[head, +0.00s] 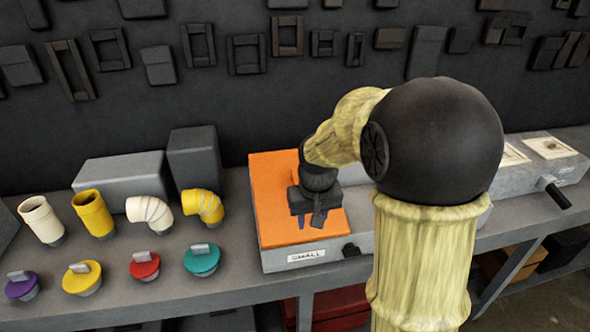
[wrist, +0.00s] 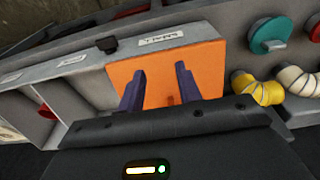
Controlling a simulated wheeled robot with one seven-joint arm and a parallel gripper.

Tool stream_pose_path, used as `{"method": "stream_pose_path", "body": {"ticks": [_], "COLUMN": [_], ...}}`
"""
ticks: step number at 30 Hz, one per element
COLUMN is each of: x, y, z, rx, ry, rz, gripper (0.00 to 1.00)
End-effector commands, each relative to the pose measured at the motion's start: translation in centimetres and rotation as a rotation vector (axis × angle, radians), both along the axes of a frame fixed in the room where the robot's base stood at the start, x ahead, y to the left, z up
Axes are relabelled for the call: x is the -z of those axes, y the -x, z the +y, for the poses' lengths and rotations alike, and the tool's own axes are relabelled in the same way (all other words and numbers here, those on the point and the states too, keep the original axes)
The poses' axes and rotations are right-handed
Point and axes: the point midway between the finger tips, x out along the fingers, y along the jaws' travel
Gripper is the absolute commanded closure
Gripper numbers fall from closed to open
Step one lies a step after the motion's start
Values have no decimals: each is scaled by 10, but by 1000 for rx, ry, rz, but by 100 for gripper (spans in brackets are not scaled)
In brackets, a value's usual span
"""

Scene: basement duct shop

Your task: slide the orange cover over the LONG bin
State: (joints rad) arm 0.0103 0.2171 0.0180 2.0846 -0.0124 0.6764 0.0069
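The flat orange cover (head: 272,200) lies over the top of a grey bin (head: 275,262) with a small white label too blurred to read surely. In the wrist view the cover (wrist: 215,65) fills the space ahead of and between my fingers, and a small orange knob (wrist: 170,99) shows on it. My gripper (head: 314,221) is over the cover's front right part, its two purple fingers apart. In the wrist view my gripper (wrist: 160,76) is open, with nothing clearly held. I cannot tell which bin is the LONG one.
Another labelled grey bin (wrist: 75,75) adjoins on the far side; my arm hides much of it in the head view. Black handles (head: 555,192) stick out in front. Left on the bench are pipe fittings (head: 92,215), coloured caps (head: 83,277) and grey blocks (head: 125,172).

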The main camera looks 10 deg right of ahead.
Motion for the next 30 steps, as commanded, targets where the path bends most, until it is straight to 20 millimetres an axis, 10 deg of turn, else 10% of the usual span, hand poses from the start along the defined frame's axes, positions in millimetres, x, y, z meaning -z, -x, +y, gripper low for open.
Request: {"method": "stream_pose_path", "body": {"ticks": [18, 30], "x": [-121, -149], "y": [-166, -195], "z": [2, -2], "rx": [-2, 10], "ry": [0, -4], "rz": [123, 165], "gripper": [65, 65]}}
